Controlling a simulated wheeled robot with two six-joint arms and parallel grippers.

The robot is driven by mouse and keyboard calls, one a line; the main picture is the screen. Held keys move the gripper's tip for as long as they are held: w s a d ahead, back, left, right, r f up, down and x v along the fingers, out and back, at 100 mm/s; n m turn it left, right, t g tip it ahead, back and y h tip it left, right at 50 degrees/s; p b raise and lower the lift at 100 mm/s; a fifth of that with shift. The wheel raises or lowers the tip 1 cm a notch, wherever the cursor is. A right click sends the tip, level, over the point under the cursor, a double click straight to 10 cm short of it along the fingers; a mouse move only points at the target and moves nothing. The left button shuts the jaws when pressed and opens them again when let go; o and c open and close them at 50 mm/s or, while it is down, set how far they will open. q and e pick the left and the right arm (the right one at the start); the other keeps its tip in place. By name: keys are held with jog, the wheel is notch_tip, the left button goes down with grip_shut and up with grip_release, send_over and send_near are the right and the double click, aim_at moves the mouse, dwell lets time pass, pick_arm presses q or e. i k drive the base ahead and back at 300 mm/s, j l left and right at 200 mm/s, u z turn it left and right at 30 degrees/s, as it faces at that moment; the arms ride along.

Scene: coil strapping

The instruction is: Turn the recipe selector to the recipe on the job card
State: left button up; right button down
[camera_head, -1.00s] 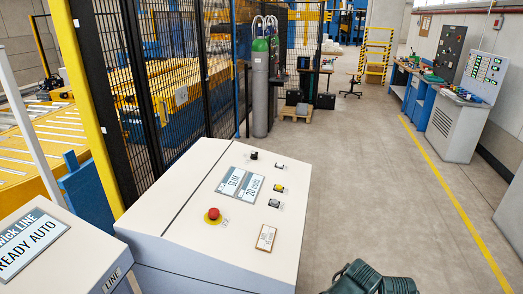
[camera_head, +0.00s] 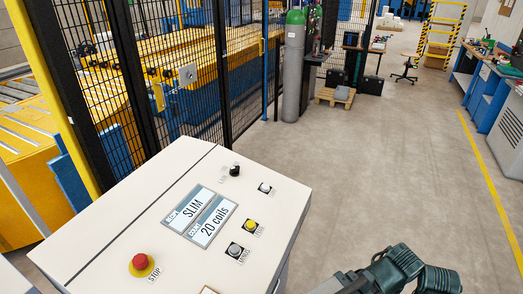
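The recipe selector looks to be the small black knob (camera_head: 235,170) at the top of the sloping white console panel (camera_head: 130,214). Its pointer direction is too small to tell. Below it, one display (camera_head: 186,207) reads "SLIM" and another display (camera_head: 213,221) reads "20 coils". A dark green arm of mine reaches in at the bottom right, clear of the knob. Neither gripper can be made out.
A red stop button (camera_head: 140,264) sits at the panel's lower left. White (camera_head: 264,188), yellow (camera_head: 250,225) and grey (camera_head: 234,250) buttons line its right side. Black mesh fencing (camera_head: 170,75) stands behind the console. The floor to the right is open.

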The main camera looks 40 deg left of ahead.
aim_at(234, 171)
jog(key=i, duration=1.65)
jog(key=i+u, duration=0.1)
jog(key=u, duration=0.2)
jog(key=i+u, duration=0.1)
jog(key=u, duration=1.55)
